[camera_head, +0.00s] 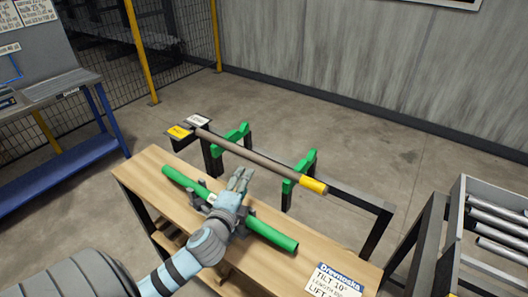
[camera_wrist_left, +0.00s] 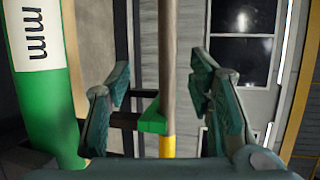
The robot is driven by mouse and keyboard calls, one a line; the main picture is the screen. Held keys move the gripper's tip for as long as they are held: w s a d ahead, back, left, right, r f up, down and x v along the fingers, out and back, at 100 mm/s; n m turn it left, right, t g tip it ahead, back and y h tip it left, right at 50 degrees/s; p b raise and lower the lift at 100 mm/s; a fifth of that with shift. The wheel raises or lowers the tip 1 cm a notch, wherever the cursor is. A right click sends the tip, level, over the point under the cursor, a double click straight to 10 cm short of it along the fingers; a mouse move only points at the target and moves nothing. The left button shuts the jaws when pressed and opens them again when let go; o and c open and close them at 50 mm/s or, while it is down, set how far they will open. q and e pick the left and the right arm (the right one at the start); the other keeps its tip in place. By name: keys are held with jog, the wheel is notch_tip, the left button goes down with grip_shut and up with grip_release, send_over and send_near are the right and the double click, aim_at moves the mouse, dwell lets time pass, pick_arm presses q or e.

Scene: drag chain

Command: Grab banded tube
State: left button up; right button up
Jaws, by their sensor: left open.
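A long brown tube (camera_head: 255,152) with a yellow band (camera_head: 313,186) at its right end rests across two green cradles (camera_head: 305,165) behind the wooden table. My left gripper (camera_head: 240,178) is open and empty, reaching over a green tube (camera_head: 270,235) toward the brown tube. In the left wrist view my open fingers (camera_wrist_left: 160,105) stand on either side of the brown tube (camera_wrist_left: 167,60) in the picture, and its yellow band (camera_wrist_left: 167,147) shows low down. Whether the tube lies between the fingers in depth I cannot tell. The green tube (camera_wrist_left: 60,125), with a white marked section, fills the left side there.
The green tube lies in dark holders on the wooden table (camera_head: 145,175), beside a sign (camera_head: 335,282). A rack of metal rollers (camera_head: 495,228) is at right and a blue bench (camera_head: 70,175) at left.

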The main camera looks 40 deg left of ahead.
aim_at(251, 159)
pick_arm(q)
jog(key=x, duration=0.4)
jog(key=a+b+x, duration=0.1)
jog(key=x, duration=0.4)
jog(key=r+b+x, duration=0.1)
jog(key=x, duration=0.3)
jog(key=shift+w+a, duration=0.1)
jog(key=shift+a, duration=0.15)
jog(key=shift+r, duration=0.1)
grip_shut()
pick_arm(e)
jog(key=shift+s+f, duration=0.25)
jog(key=shift+f, duration=0.3)
jog(key=shift+s+f, duration=0.2)
jog(key=shift+f, duration=0.35)
